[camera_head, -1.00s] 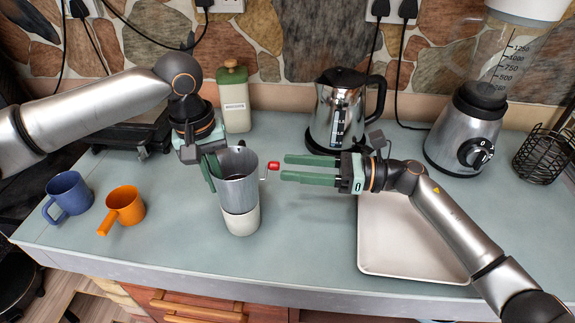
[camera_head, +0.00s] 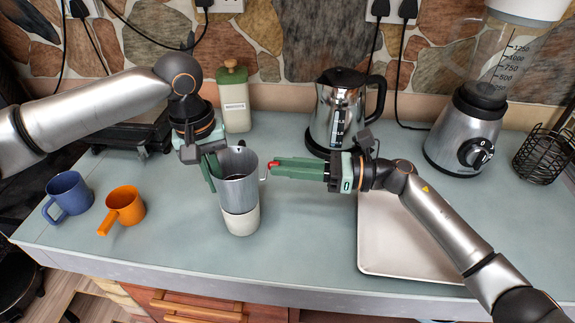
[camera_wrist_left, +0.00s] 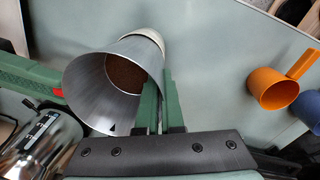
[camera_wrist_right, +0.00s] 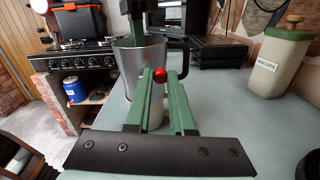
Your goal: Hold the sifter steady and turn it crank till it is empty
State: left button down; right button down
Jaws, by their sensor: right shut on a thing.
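The grey metal sifter (camera_head: 238,190) stands upright over a white cup (camera_head: 241,220). Brown powder (camera_wrist_left: 125,72) shows inside it in the left wrist view. The crank's red knob (camera_wrist_right: 160,75) is on the sifter's right side. My right gripper (camera_head: 274,167) comes from the right and is shut on the knob, with its fingertips close to the sifter wall.
A blue mug (camera_head: 69,194) and an orange mug (camera_head: 124,206) stand at the left. A kettle (camera_head: 336,115) and a blender (camera_head: 465,130) stand behind. A pale tray (camera_head: 400,250) lies under my right arm. The counter in front of the sifter is clear.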

dwell(0.6)
jog(key=shift+s+f+m+g, duration=0.35)
jog(key=shift+f+m, duration=0.3)
jog(key=shift+m, duration=2.8)
jog(key=shift+s+f+m+g, duration=0.1)
jog(key=shift+s+f+m, duration=0.45)
jog(key=shift+m, duration=2.95)
jog(key=shift+s+f+m+g, duration=0.3)
jog(key=shift+f+m, duration=0.45)
jog(key=shift+m, duration=2.7)
jog(key=c, duration=0.8)
grip_release()
jog(key=shift+o, duration=0.2)
jog(key=shift+d, duration=0.1)
jog(key=d, duration=1.2)
jog(key=shift+r, duration=0.25)
